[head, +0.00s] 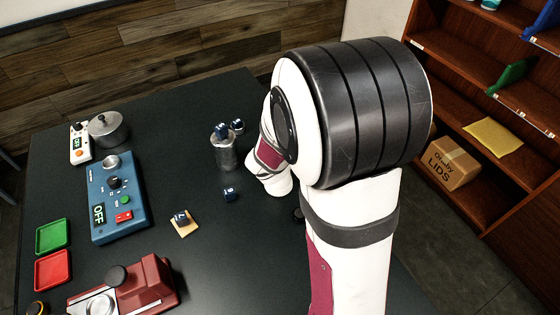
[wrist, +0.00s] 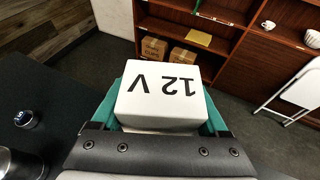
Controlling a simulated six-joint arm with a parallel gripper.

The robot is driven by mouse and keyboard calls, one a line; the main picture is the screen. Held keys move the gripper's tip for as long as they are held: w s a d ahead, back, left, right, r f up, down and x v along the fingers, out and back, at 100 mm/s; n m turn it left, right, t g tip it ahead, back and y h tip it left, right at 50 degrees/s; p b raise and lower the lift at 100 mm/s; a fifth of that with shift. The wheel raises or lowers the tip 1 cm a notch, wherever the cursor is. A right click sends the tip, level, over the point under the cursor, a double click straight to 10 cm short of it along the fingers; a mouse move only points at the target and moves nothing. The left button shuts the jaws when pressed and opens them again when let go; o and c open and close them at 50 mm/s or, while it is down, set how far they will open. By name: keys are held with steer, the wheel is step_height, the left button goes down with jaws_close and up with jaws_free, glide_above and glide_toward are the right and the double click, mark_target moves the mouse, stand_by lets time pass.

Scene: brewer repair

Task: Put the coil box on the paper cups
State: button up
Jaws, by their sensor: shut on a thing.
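A white box marked "12 V" (wrist: 160,98) fills the middle of the wrist view. The teal fingers of my gripper (wrist: 164,112) are shut on it, one on each side. No label naming it as the coil box is visible. In the head view my arm hides the gripper and the white box. Two cardboard boxes (wrist: 153,48) (wrist: 182,57) stand on a low shelf beyond the white box, apart from it. In the head view one carton (head: 450,165) reads "LIDS". I cannot make out which carton, if any, holds paper cups.
The dark table (head: 215,260) carries a blue device (head: 118,195), a red machine (head: 130,285), a metal canister (head: 224,152), a pot (head: 108,130) and small dark cubes (head: 229,195). The wooden shelf unit (head: 470,90) stands right, with a yellow packet (head: 493,137). A white folding chair (wrist: 290,95) stands right.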

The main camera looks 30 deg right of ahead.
steer(key=w+a+f, duration=0.2)
steer(key=w+f, duration=0.1)
steer(key=w+a+f, duration=0.2)
steer(key=w+f, duration=0.1)
steer(key=w+a+f, duration=0.3)
steer(key=f, duration=0.1)
steer(key=shift+w, duration=0.15)
steer(key=shift+f, duration=0.35)
steer(key=o, duration=1.5)
steer(key=shift+f, duration=0.1)
